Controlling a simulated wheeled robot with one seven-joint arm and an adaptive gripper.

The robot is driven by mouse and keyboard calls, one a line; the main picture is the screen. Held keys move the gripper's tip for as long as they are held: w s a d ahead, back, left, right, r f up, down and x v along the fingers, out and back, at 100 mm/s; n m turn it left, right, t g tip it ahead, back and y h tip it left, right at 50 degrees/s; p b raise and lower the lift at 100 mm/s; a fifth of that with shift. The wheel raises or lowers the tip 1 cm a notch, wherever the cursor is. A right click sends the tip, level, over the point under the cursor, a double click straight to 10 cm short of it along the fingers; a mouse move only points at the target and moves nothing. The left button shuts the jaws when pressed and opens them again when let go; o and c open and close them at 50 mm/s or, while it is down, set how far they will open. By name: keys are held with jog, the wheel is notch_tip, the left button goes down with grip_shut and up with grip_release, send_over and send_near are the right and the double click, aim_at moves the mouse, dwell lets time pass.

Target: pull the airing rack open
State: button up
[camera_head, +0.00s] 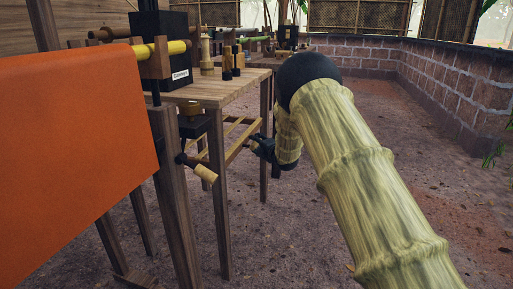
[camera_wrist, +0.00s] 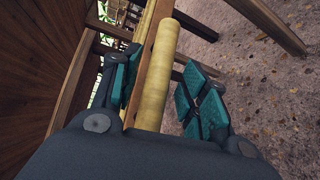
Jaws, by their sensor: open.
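The airing rack (camera_head: 238,143) is a frame of pale yellow and brown bars under the wooden table, low down in the head view. My gripper (camera_head: 256,146) is at its right-hand end, at the front bar. In the wrist view, a round yellow bar (camera_wrist: 154,88) of the rack runs lengthwise between the teal finger pads of my gripper (camera_wrist: 163,85). The jaws are open, with a visible gap between the bar and the right pad. The left pad is close to a brown wooden rail beside the bar; I cannot tell whether they touch.
An orange sheet (camera_head: 75,150) hangs over a yellow roller (camera_head: 176,47) at left. A brick wall (camera_head: 455,80) stands at right; the ground (camera_head: 315,235) before the table is clear.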

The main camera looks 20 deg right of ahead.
jog(key=shift+w+a, duration=0.1)
jog(key=shift+w, duration=0.65)
grip_shut()
